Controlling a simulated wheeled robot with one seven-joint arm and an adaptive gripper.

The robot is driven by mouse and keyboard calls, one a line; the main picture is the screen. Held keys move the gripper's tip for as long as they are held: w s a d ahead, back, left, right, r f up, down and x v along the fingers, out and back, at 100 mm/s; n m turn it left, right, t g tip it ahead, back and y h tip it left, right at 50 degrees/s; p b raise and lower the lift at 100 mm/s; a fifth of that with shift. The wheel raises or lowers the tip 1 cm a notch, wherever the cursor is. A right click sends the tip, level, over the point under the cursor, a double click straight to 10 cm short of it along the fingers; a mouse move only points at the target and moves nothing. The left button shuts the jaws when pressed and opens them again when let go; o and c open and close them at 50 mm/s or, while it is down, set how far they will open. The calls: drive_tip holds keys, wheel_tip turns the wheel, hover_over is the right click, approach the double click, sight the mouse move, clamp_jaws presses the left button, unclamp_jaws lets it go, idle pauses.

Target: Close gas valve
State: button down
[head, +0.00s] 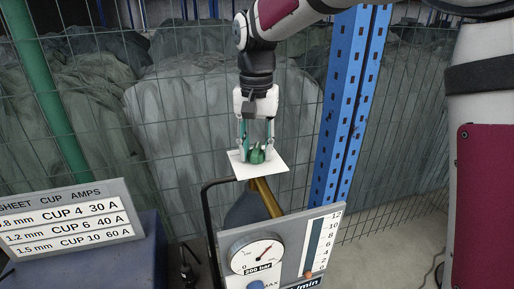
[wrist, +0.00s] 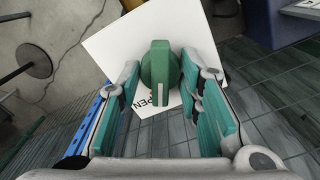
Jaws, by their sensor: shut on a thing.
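The gas valve is a green knob (head: 257,155) on a square white plate (head: 240,171), above the gauge panel. In the wrist view the green knob (wrist: 161,66) stands in the middle of the white plate (wrist: 112,50). Its white marker line points down in the picture, beside partly hidden lettering ending in "PEN". My gripper (head: 256,153) reaches down from above with its fingers on either side of the knob, shut on it. In the wrist view the green finger pads of my gripper (wrist: 165,100) flank the knob. The far side of the knob is hidden.
A panel with a round gauge (head: 257,252) and a flow scale (head: 318,247) stands below the plate. A cup-amps sign (head: 68,218) is at left. A blue rack post (head: 347,100) stands close on the right, with wire mesh (head: 190,110) behind.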

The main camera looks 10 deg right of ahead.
sight(257, 148)
drive_tip(key=n, duration=0.7)
drive_tip(key=c, duration=1.5)
unclamp_jaws()
drive_tip(key=shift+r+p, duration=0.9)
drive_tip(key=shift+r, duration=1.6)
